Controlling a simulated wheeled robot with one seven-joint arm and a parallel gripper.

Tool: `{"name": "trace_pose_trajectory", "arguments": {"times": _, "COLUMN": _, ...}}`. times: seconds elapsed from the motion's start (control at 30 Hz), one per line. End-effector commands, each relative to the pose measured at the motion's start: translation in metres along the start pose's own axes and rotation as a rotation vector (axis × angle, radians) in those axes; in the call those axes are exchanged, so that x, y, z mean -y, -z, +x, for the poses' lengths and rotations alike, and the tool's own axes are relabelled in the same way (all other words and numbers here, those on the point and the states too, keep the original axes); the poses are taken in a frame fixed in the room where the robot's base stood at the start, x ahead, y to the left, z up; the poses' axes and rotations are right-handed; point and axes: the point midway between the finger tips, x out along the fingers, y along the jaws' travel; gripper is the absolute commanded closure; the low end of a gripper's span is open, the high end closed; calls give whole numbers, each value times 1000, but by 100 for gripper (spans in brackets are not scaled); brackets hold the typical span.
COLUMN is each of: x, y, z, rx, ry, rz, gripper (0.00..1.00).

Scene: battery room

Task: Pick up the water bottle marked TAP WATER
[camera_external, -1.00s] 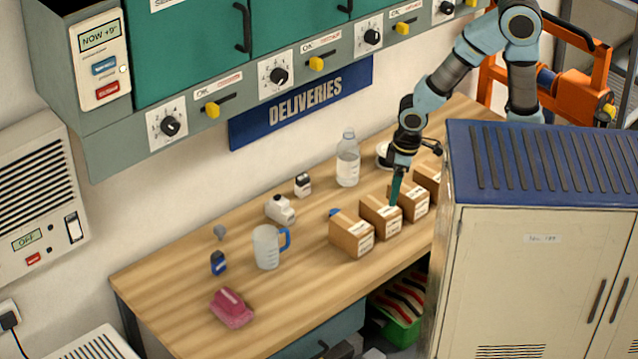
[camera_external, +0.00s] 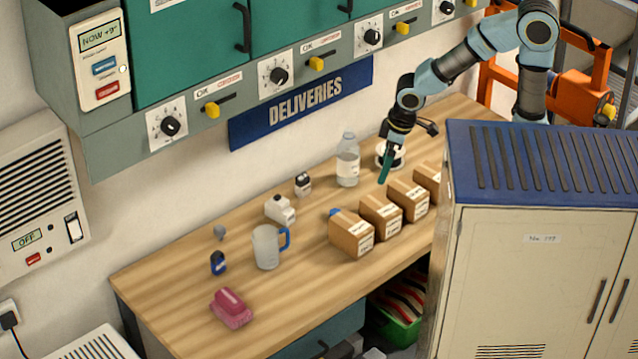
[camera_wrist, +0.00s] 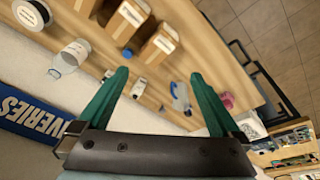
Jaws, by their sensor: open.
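A clear bottle with a pale label (camera_external: 348,160) stands upright at the back of the wooden bench, below the DELIVERIES sign. I cannot read its label. It also shows in the wrist view (camera_wrist: 75,52), at the left. My gripper (camera_external: 384,182) is above the bench, to the right of the bottle and apart from it, its teal fingers pointing down. In the wrist view my gripper (camera_wrist: 158,80) has its two fingers spread with nothing held between them.
Several cardboard boxes (camera_external: 352,234) stand in a row along the bench front. A white spool (camera_external: 396,157) is behind my gripper. A jug (camera_external: 267,247), white container (camera_external: 280,209) and pink object (camera_external: 231,308) are leftward. A locker (camera_external: 535,250) stands in front at right.

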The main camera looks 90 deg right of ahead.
Motion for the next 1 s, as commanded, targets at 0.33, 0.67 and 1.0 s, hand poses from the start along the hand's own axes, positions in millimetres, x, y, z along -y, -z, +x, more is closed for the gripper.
{"name": "trace_pose_trajectory", "arguments": {"times": 0.33, "x": -95, "y": 74, "z": 20, "rx": -273, "ry": -148, "rz": 55, "gripper": 0}}
{"name": "trace_pose_trajectory", "arguments": {"times": 0.67, "x": -238, "y": 142, "z": 26, "rx": -701, "ry": -210, "rz": 13, "gripper": 0}}
{"name": "trace_pose_trajectory", "arguments": {"times": 1.0, "x": -301, "y": 111, "z": 30, "rx": -919, "ry": 12, "rz": -101, "gripper": 0}}
